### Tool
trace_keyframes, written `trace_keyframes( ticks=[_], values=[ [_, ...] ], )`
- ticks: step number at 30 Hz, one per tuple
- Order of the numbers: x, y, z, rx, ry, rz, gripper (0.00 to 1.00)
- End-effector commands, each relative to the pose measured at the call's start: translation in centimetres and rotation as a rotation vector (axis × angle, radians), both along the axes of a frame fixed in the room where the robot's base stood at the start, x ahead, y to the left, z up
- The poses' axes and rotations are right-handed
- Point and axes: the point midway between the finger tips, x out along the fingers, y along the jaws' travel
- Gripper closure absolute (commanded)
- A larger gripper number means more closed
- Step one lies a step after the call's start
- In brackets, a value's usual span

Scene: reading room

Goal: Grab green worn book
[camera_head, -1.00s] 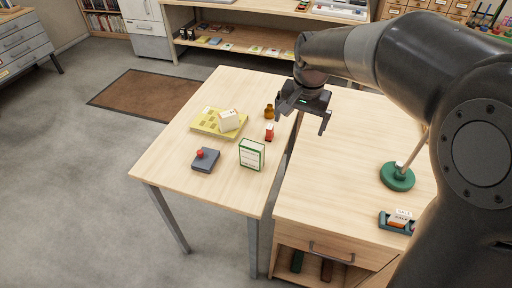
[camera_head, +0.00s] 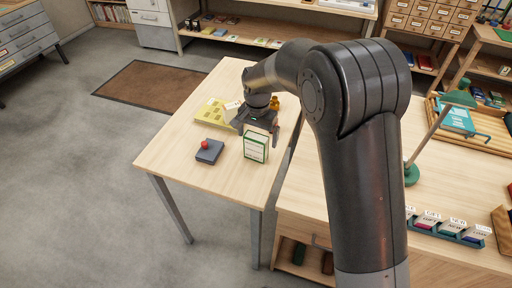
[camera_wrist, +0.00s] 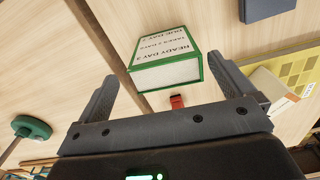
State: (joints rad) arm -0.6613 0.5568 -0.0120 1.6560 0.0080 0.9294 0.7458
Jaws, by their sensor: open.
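A green-edged white block with printed text, book-like in shape (camera_head: 256,147), stands upright on the left table (camera_head: 190,160). In the wrist view this block (camera_wrist: 168,62) shows green borders and lines such as "READY DAY 3"; I cannot tell whether it is the green worn book. My gripper (camera_head: 257,128) is open and empty, just behind and above the block. In the wrist view the block appears beyond and between the fingertips (camera_wrist: 162,68), with no contact visible. A teal book (camera_head: 456,119) lies in the wooden tray at the right.
A small red item (camera_wrist: 177,101) sits close by the block. An amber bottle (camera_head: 276,103), a yellow board (camera_head: 211,112) and a dark box with a red knob (camera_head: 209,152) share the table. The table's front is clear.

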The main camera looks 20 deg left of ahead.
Motion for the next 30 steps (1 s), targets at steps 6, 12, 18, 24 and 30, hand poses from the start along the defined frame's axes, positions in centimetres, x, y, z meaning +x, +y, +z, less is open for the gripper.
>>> trace_keyframes(
  ticks=[6,12,18,24,30],
  values=[
    [0.1,0.3,-1.7,-0.001,0.001,0.0,0.02],
    [0.3,0.6,-4.7,-0.002,0.002,0.0,0.02],
    [0.4,0.6,-5.3,0.001,-0.001,0.0,0.02],
    [0.4,0.6,-5.3,0.001,-0.001,0.0,0.12],
    [0.4,0.6,-5.3,0.001,-0.001,0.0,0.28]
  ],
)
